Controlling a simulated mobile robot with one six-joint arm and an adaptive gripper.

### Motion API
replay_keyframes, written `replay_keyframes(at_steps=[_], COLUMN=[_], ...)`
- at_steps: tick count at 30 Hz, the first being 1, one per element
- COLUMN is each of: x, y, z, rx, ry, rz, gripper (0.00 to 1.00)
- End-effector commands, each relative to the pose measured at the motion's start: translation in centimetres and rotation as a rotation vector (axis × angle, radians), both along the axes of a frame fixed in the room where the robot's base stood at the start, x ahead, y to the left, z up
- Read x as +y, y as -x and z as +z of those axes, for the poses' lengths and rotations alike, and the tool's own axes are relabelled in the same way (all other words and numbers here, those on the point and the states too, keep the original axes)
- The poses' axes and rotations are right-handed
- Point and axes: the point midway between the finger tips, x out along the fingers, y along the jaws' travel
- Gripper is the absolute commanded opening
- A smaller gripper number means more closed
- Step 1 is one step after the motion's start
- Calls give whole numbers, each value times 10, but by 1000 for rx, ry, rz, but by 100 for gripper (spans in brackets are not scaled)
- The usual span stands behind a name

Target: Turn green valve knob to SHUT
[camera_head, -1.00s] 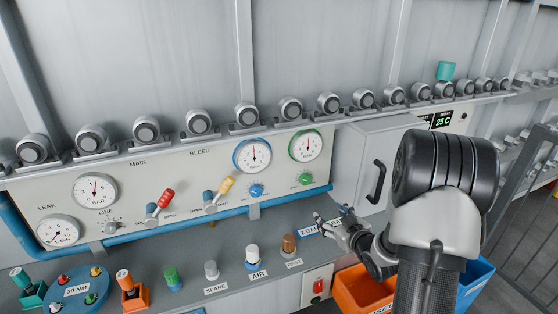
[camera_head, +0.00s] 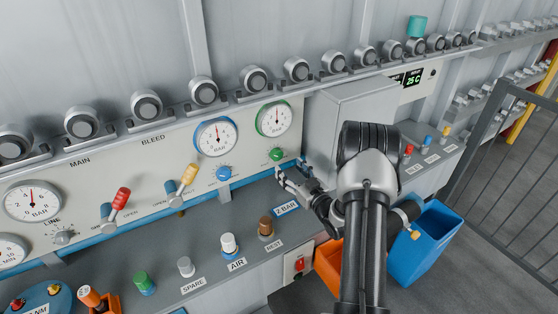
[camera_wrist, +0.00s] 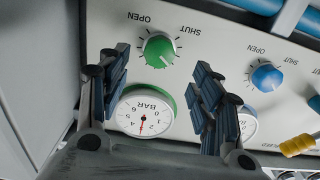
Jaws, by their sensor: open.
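The green valve knob (camera_head: 277,154) sits on the light panel under the green-rimmed gauge (camera_head: 274,118). In the wrist view, the panel appears upside down, with the green knob (camera_wrist: 159,49) between the OPEN and SHUT labels. Its pointer setting is too small to read surely. My gripper (camera_head: 291,168) is just below and right of the knob in the head view. In the wrist view, my gripper (camera_wrist: 163,62) is open and empty, its fingers framing the knob and the green-rimmed gauge (camera_wrist: 146,112). I see no contact with the knob.
A blue knob (camera_head: 223,173) sits left of the green one; it also shows in the wrist view (camera_wrist: 267,76). Yellow (camera_head: 189,174) and red (camera_head: 121,198) levers stand farther left. A grey cabinet (camera_head: 345,125) is close on the right. Capped pegs line the shelf (camera_head: 215,255) below.

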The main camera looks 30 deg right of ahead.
Motion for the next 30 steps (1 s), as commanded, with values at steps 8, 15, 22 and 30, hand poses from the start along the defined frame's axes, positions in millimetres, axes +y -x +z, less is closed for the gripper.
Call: replay_keyframes(at_steps=[8, 15, 22, 30], x=[-2, -4, -5, -5], y=[-55, -77, -79, -79], z=[-1, 0, 0, 0], rx=[-2, 0, 1, 1], ry=[2, 1, 0, 0], rz=[2, 0, -1, -1], gripper=[59, 59, 59, 47])
